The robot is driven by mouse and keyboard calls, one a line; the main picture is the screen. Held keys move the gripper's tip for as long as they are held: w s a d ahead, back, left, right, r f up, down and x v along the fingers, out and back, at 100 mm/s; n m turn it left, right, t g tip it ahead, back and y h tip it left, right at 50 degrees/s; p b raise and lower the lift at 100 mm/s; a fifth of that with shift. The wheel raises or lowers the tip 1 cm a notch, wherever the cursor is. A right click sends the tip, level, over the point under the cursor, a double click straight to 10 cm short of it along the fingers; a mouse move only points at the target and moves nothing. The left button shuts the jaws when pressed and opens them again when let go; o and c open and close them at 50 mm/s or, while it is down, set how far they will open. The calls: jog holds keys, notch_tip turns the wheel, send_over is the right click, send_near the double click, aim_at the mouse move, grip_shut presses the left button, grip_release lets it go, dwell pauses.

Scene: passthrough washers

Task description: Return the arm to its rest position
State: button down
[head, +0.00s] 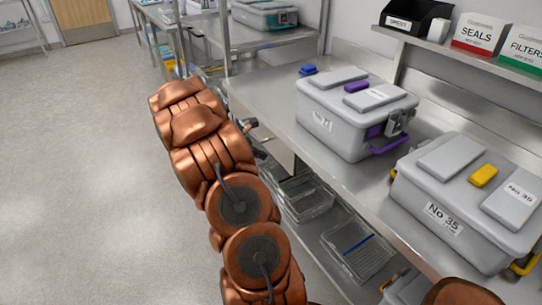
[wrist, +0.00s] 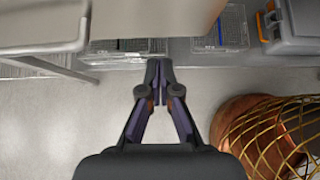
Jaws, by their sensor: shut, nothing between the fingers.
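My copper arm stretches forward from the bottom of the head view, along the left side of the steel bench (head: 290,130). My gripper (wrist: 159,68) shows in the wrist view with its two fingers together and nothing between them. It hangs over the grey floor (wrist: 60,130), with the bench edge and the lower shelf ahead of it. In the head view the fingers are mostly hidden behind the arm.
Grey cases with purple (head: 350,115) and yellow (head: 470,195) fittings stand on the bench. Clear trays (head: 358,248) lie on the lower shelf. Labelled bins (head: 480,35) stand on an upper shelf. The floor to the left (head: 80,170) is open.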

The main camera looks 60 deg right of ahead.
jog(key=v, duration=0.6)
jog(key=shift+w+a+r+b, duration=0.2)
jog(key=shift+a+r+b, duration=0.05)
jog(key=shift+b, duration=0.05)
jog(key=s+a+r+m+y+p, duration=0.1)
jog(key=s+a+r+m+p, duration=0.15)
jog(key=a+r, duration=0.55)
jog(key=s+a+r+m+t+y+p, duration=0.1)
jog(key=s+a, duration=0.5)
jog(key=a, duration=0.6)
jog(key=s+a+r+m+t+y+p, duration=0.1)
jog(key=s+a+r+m+y, duration=0.2)
jog(key=a, duration=1)
jog(key=s+a+r+m+y+p, duration=0.1)
jog(key=s+a+m+y, duration=0.2)
jog(key=s+a, duration=0.6)
jog(key=a+m, duration=0.2)
jog(key=a, duration=0.1)
jog(key=shift+s+a+r+m+t, duration=0.25)
jog(key=shift+a+r+m+t, duration=0.1)
jog(key=shift+a+r+t, duration=0.05)
